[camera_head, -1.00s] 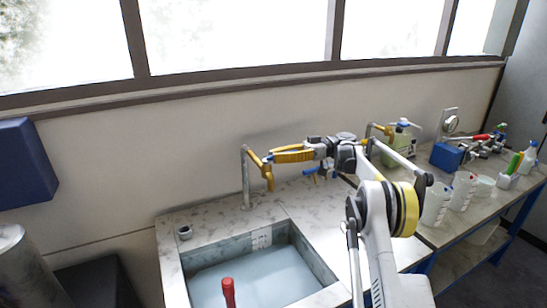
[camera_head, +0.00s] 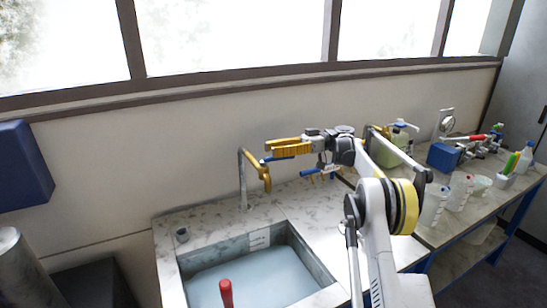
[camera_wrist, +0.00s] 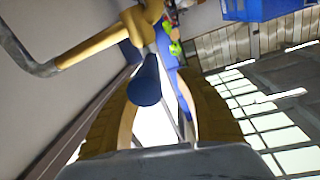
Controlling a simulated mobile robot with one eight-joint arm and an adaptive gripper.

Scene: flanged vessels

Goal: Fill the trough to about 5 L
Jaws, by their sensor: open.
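The trough (camera_head: 176,271) is a stone basin holding pale blue water (camera_head: 262,282). A white marked plate (camera_head: 259,239) is on its back inner wall. A yellow tap (camera_head: 265,178) on a grey pipe stands behind it; I see no stream from the spout. My gripper (camera_head: 267,148), with yellow fingers, is just above and right of the tap, beside its blue lever (camera_head: 277,158). In the wrist view, the fingers stand apart, and the blue lever (camera_wrist: 145,88) shows between them, in front of the yellow tap body (camera_wrist: 98,45). Contact cannot be told.
A red-handled object (camera_head: 226,292) stands at the trough's front.

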